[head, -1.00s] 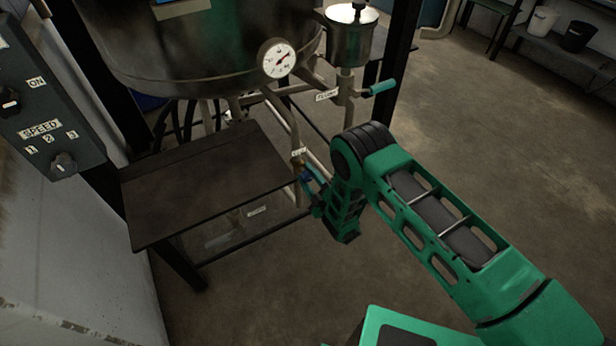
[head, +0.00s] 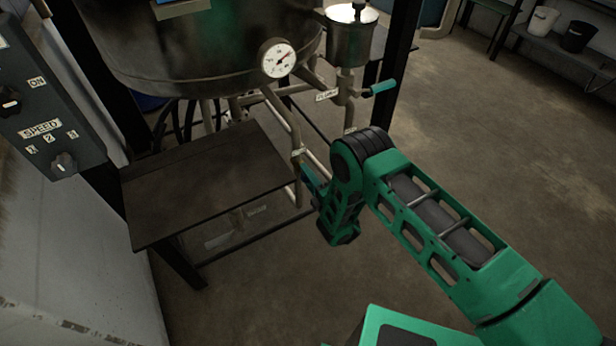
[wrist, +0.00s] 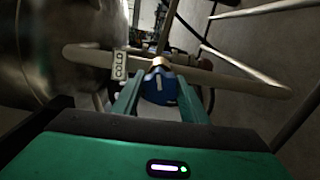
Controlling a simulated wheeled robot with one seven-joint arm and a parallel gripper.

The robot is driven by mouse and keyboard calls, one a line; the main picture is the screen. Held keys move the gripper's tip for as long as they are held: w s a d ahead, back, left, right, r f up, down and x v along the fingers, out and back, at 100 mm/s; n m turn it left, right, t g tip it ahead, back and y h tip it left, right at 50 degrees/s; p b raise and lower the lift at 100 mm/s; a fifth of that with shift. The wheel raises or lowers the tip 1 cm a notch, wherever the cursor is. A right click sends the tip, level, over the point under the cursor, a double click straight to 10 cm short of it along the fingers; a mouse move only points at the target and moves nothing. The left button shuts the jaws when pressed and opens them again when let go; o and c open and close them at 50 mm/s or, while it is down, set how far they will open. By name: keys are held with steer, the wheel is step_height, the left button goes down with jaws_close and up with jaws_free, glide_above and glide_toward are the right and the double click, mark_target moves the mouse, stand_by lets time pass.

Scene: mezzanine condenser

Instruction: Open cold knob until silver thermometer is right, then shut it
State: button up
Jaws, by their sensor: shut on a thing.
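The cold knob (wrist: 158,88) is blue with a white mark and sits on a brass-coloured fitting on a pale pipe in the wrist view. My gripper (wrist: 160,96) is shut on it, one green finger on each side. In the head view my gripper (head: 309,180) is at the pipe below the vessel, and the knob is hidden there by my wrist. The silver thermometer (head: 278,60) is a round white dial on the vessel's front. Its dark needle points up and right; the scale is too small to read.
A metal vessel (head: 190,55) stands above a dark shelf (head: 195,185). A smaller metal pot (head: 350,38) and a teal-handled valve (head: 380,88) are to the right. A speed control box (head: 45,120) is at left. The floor at right is clear.

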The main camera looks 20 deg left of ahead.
steer(key=shift+s+a+f, duration=0.1)
steer(key=shift+s, duration=0.1)
steer(key=o, duration=1)
steer(key=shift+o, duration=0.2)
steer(key=shift+w, duration=0.1)
steer(key=shift+s+d, duration=0.2)
steer(key=shift+d, duration=0.25)
steer(key=v, duration=1)
steer(key=shift+s+a, duration=0.1)
steer(key=shift+a, duration=0.05)
